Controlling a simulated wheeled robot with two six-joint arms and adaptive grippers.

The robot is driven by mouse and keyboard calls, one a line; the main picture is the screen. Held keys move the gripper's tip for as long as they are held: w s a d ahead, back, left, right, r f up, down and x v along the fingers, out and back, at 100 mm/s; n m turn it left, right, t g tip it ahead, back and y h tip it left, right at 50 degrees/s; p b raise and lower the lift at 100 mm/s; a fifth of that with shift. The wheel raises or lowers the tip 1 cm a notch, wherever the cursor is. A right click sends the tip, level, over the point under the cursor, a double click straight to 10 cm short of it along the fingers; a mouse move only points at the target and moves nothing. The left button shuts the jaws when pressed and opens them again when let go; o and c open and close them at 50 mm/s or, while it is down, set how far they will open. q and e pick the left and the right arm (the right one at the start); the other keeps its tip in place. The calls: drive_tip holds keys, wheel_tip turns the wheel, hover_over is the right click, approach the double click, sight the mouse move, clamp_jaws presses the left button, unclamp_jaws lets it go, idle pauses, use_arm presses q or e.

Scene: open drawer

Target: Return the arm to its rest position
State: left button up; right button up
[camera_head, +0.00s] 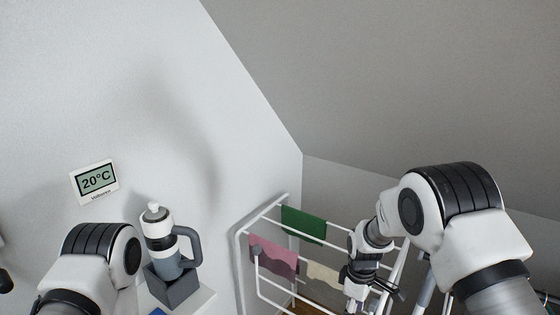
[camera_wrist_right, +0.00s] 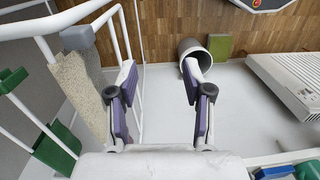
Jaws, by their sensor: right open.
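My right arm (camera_head: 440,215) reaches in from the right of the head view, bent at a white and black joint. Its gripper (camera_head: 372,292) points down in front of a white drying rack (camera_head: 240,262). In the right wrist view the two purple-padded fingers of my right gripper (camera_wrist_right: 158,88) stand apart with nothing between them. My left arm (camera_head: 95,262) shows only as a white and black joint at the lower left of the head view. My left gripper is out of view. No drawer can be made out.
The rack carries green (camera_head: 303,223), pink (camera_head: 274,256) and cream cloths (camera_wrist_right: 82,92), close beside the right gripper. A grey cylinder (camera_wrist_right: 187,47) lies ahead of the fingers, and a white ribbed unit (camera_wrist_right: 288,85) is at right. A bottle (camera_head: 158,235) stands near my left arm.

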drive_tip(key=s+d+f+m+g+b, duration=0.1)
drive_tip(key=s+d+f+m+g, duration=0.15)
drive_tip(key=s+f, duration=0.8)
drive_tip(key=s+d+f+m+g+b, duration=0.1)
drive_tip(key=s+d+f, duration=0.2)
drive_tip(key=s+f, duration=0.75)
drive_tip(key=s+d+r+m+t, duration=0.1)
drive_tip(key=s+r+m+t, duration=0.3)
drive_tip(key=s+m, duration=0.4)
drive_tip(key=s, duration=0.4)
drive_tip(key=shift+d+r+b, duration=0.15)
drive_tip(key=shift+r+b, duration=0.1)
drive_tip(key=shift+b, duration=0.05)
